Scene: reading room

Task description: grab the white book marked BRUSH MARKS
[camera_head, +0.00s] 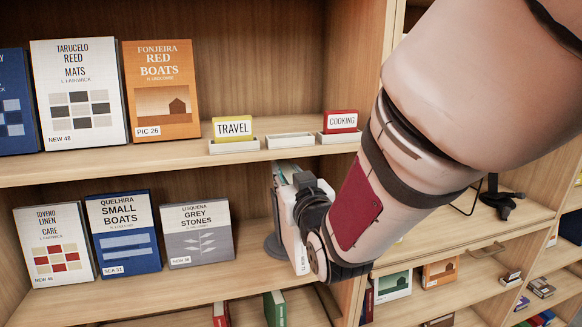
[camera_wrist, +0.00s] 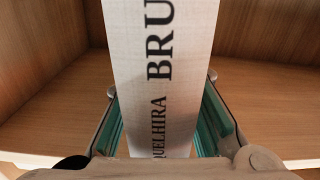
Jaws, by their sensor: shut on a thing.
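The white book (camera_wrist: 150,50) stands upright in the wrist view, its spine toward me, with the black letters "BRU" and "QUELHIRA" readable. The rest of the title is cut off at the top. My gripper (camera_wrist: 161,84) is shut on the book, with a green-lined finger against each side of it. In the head view my gripper reaches into the right end of the middle shelf. My wrist and arm hide most of the book there.
On the middle shelf (camera_head: 190,287), face-out books stand to the left: the grey GREY STONES (camera_head: 197,240) and the blue SMALL BOATS (camera_head: 124,238). A grey round-edged piece (camera_head: 272,245) shows beside my gripper. The shelf above holds yellow TRAVEL (camera_head: 233,127) and red COOKING (camera_head: 341,121) signs. A wooden upright stands close on the right.

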